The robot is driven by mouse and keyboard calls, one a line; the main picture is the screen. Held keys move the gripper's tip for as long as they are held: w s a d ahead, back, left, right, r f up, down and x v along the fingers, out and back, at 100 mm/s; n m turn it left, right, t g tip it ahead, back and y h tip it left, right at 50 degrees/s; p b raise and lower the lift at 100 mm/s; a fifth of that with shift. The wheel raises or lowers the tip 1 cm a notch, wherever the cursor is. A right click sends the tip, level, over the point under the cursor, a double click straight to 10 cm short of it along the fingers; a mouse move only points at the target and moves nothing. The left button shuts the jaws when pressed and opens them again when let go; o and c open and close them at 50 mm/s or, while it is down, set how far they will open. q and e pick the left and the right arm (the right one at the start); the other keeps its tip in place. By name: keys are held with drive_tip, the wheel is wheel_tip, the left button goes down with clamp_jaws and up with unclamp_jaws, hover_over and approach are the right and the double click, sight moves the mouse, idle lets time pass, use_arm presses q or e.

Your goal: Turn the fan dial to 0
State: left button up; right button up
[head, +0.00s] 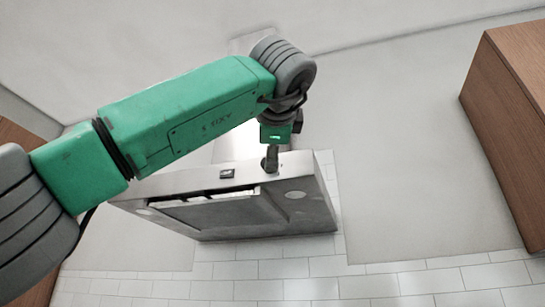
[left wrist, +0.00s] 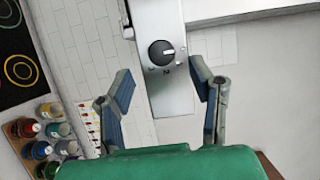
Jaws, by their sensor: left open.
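The range hood (head: 240,200) hangs on the wall in the middle of the head view, a grey metal box seen from below. The fan dial (left wrist: 161,53) is a round black knob with a light pointer mark on the hood's metal face (left wrist: 172,95) in the left wrist view. In the head view my left gripper (head: 271,158) is at the hood's front edge, hiding the dial.
A wooden cabinet (head: 510,110) is on the right of the head view. White tiles (head: 310,268) cover the wall below the hood. In the left wrist view, a rack of jars (left wrist: 45,140) and a dark cooktop (left wrist: 15,60) lie far below at left.

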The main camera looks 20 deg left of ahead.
use_arm(q)
drive_tip(key=v, duration=0.6)
drive_tip(key=shift+s, duration=0.35)
